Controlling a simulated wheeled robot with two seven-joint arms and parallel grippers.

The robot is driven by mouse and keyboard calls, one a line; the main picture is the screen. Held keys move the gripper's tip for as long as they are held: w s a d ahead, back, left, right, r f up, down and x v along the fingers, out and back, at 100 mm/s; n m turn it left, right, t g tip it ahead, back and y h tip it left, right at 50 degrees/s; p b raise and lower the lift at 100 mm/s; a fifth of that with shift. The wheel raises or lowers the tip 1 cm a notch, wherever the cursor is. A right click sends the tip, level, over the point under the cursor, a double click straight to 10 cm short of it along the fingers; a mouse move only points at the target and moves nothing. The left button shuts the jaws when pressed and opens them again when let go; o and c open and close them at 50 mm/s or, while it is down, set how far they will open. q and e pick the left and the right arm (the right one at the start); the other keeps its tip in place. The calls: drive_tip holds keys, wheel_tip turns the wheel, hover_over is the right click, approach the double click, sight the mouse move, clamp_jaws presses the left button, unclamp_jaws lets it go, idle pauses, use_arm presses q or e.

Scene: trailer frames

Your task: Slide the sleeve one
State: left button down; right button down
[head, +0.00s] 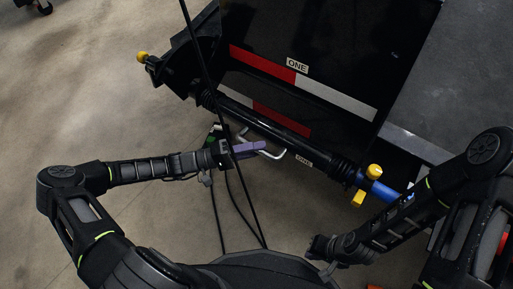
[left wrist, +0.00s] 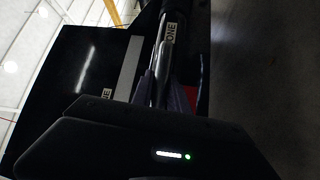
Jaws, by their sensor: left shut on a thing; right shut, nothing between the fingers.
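The sleeve one (head: 280,143) is a black tube on a slanted bar along the front of the dark trailer frame, with a small ONE label near its right part. A pale metal handle (head: 275,154) sticks out from it. My left gripper (head: 262,146), with purple fingers, is shut on this handle. In the left wrist view the fingers (left wrist: 168,95) close around a metal rod (left wrist: 157,70), with the ONE label (left wrist: 172,35) just beyond. My right gripper (head: 322,248) is low in the head view, apart from the sleeve, shut and empty.
A dark panel (head: 335,40) with red and white stripes and another ONE label (head: 297,65) stands behind the sleeve. A blue tube (head: 385,190) with yellow knobs (head: 375,171) is at the bar's right end. A yellow knob (head: 143,57) marks its left end.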

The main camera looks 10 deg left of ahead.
idle(0.6)
use_arm(q)
drive_tip(key=shift+s+d+r+p, duration=0.1)
drive_tip(key=shift+s+d+p, duration=0.15)
drive_tip(key=shift+d+p, duration=0.25)
drive_tip(key=shift+d, duration=0.2)
drive_tip(key=c, duration=1.3)
unclamp_jaws()
drive_tip(key=shift+a, duration=0.1)
drive_tip(key=shift+a, duration=0.15)
drive_tip(key=p+v, duration=0.1)
drive_tip(key=v, duration=0.6)
drive_tip(key=shift+a+f, duration=0.25)
drive_tip(key=shift+s, duration=0.15)
